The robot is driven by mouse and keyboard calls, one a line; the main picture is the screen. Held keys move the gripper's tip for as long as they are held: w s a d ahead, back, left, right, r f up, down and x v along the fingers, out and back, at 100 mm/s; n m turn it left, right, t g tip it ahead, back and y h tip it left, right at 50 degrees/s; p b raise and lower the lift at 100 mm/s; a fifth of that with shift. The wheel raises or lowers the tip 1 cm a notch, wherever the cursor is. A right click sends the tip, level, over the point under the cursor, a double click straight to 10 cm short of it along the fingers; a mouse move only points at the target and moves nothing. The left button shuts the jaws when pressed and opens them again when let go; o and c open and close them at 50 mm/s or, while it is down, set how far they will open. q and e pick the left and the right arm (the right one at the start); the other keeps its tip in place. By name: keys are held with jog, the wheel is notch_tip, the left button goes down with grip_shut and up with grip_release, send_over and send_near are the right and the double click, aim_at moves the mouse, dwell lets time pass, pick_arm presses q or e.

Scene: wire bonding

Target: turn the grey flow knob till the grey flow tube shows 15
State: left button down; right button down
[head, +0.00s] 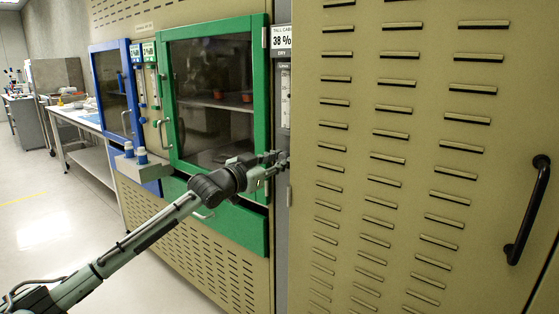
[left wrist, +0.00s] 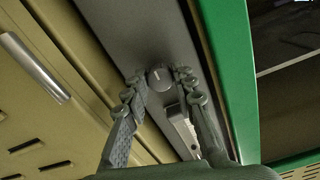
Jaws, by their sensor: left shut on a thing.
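The grey flow knob (left wrist: 160,80) is a round dial with a pale pointer line, on a grey panel in the left wrist view. My left gripper (left wrist: 157,87) has one finger on each side of it and is shut on it. In the head view my left gripper (head: 281,159) reaches the narrow grey panel between the green-framed door and the large tan door, and hides the knob. The grey flow tube (head: 285,97) stands above it with a pale scale; its reading is too small to tell. My right gripper is not in view.
The green-framed glass door (head: 260,90) is shut, left of the panel. The large louvred tan door (head: 410,230) with a black handle (head: 528,210) is on the right. A blue-framed door (head: 94,65) and a grey bracket with blue-capped bottles (head: 141,156) are further left.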

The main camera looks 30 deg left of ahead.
pick_arm(q)
jog(key=n, duration=0.4)
dwell(0.5)
jog(key=c, duration=1.2)
grip_release()
jog(key=s, duration=0.8)
jog(key=s+a, duration=0.1)
jog(key=s, duration=0.3)
